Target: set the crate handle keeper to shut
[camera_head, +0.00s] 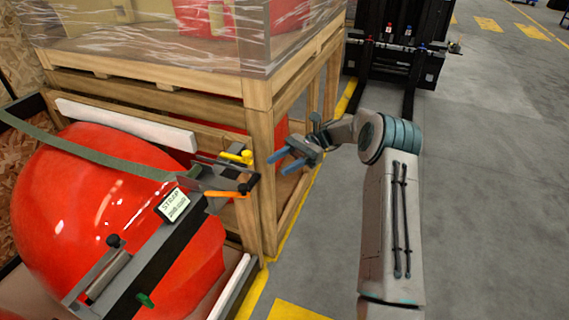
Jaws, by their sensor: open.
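A dark bar fixture (146,254) lies across the red nosecone (85,190).
A label reading "STRAP" (173,205) is on the fixture. A grey-green strap (85,152) crosses the nosecone. A black forklift (405,45) stands behind. The floor at right is clear.

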